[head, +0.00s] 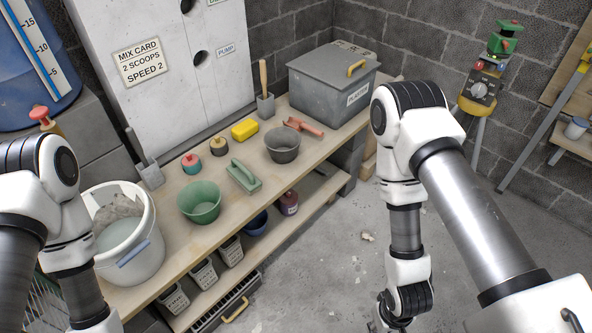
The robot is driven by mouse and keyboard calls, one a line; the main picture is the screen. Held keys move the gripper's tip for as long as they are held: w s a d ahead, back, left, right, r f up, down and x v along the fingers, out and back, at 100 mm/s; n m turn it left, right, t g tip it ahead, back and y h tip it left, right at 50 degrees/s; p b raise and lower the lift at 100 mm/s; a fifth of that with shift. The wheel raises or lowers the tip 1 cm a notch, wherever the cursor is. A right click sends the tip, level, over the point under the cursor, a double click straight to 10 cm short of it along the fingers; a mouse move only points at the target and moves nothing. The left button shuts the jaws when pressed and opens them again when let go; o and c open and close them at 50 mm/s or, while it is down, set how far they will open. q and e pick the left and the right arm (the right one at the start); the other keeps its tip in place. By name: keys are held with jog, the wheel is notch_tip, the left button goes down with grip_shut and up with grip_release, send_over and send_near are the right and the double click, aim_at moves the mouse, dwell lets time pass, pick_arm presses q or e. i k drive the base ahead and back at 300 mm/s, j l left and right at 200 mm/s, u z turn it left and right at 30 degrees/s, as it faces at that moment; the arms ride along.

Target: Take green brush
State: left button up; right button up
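The green brush (243,175) lies on the wooden bench, a flat green block with a raised handle along its top. It sits between the green bowl and the dark grey bowl, apart from both. My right arm hangs to the right of the bench, over the floor. Only the dark top of my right gripper (390,322) shows at the bottom edge, well away from the brush; its fingertips are cut off. My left arm comes in at the left, and its gripper is below the frame.
The bench (215,235) also holds a green bowl (200,202), a grey bowl (282,143), a yellow sponge-like block (245,129), a red tool (303,127), small jars (191,163), a white bucket (126,238) and a grey bin (330,88). A lower shelf holds labelled containers (203,275).

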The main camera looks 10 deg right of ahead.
aim_at(245, 179)
jog(key=i+j+z, duration=0.2)
jog(key=z, duration=0.25)
jog(key=i+j+z, duration=0.4)
